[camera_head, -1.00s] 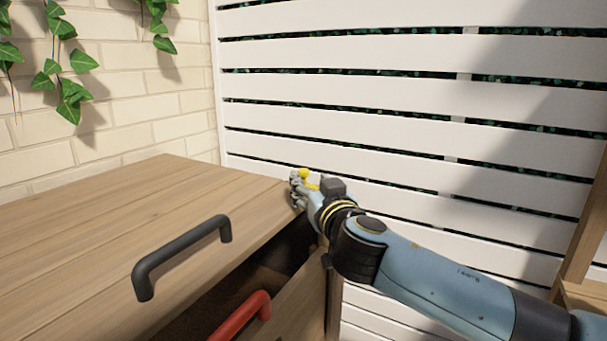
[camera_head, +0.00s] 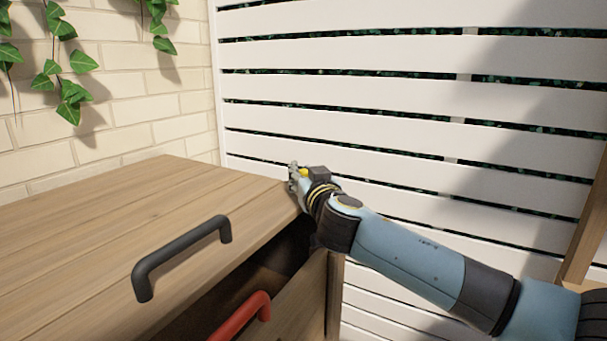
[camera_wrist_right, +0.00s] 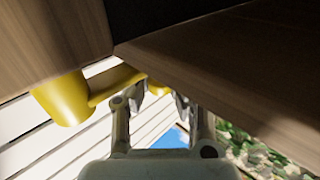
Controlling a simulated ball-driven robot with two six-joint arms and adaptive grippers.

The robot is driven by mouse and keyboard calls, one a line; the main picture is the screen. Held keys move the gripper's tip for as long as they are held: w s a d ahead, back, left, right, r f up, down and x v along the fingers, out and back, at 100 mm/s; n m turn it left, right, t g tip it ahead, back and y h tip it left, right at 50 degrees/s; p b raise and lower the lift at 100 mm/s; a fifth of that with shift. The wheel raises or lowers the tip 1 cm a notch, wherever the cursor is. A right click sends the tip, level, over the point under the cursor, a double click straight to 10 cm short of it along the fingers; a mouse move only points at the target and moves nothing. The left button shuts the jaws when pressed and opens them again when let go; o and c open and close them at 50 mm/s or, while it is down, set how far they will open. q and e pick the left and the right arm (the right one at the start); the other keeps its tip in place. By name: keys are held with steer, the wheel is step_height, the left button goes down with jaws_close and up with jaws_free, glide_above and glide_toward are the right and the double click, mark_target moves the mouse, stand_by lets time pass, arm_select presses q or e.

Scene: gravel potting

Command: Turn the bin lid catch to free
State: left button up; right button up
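The yellow catch (camera_wrist_right: 62,99) is at the bin's corner in the right wrist view, with a thick round hub and a thinner arm running right to my fingers. In the head view only a small yellow part (camera_head: 304,172) shows beside my right gripper (camera_head: 293,178), at the far right corner of the wooden lid (camera_head: 150,205). In the wrist view, my right gripper (camera_wrist_right: 160,100) has its fingers apart, with the end of the catch arm between or just behind their tips. I see no clear grip on it. My left gripper is out of view.
A black handle (camera_head: 182,255) stands on the lid, and a red handle (camera_head: 243,316) is on the front below it. A dark gap runs under the lid's front edge. A white slatted fence (camera_head: 400,95) stands close behind my right arm, and a brick wall (camera_head: 130,85) is at the left.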

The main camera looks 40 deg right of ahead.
jaws_close()
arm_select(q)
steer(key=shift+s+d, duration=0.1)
arm_select(e)
steer(key=shift+w+f, duration=0.1)
steer(key=m+g+h+b, duration=0.1)
steer(key=d+m+h+b, duration=0.1)
steer(key=m+g+h+b, duration=0.1)
steer(key=shift+w+d+f+g, duration=0.2)
steer(key=shift+d+f+g, duration=0.1)
steer(key=shift+d, duration=0.05)
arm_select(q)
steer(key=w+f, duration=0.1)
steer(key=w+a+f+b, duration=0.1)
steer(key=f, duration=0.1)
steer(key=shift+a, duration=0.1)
arm_select(e)
steer(key=shift+s+d+r+m+g+h, duration=0.15)
steer(key=shift+d+m+g+h, duration=0.2)
steer(key=shift+g+h, duration=0.25)
steer(key=shift+w+d+r+m+g+h, duration=0.15)
steer(key=shift+d+m+g+h, duration=0.1)
steer(key=shift+m+g+h, duration=0.3)
steer(key=shift+s, duration=0.1)
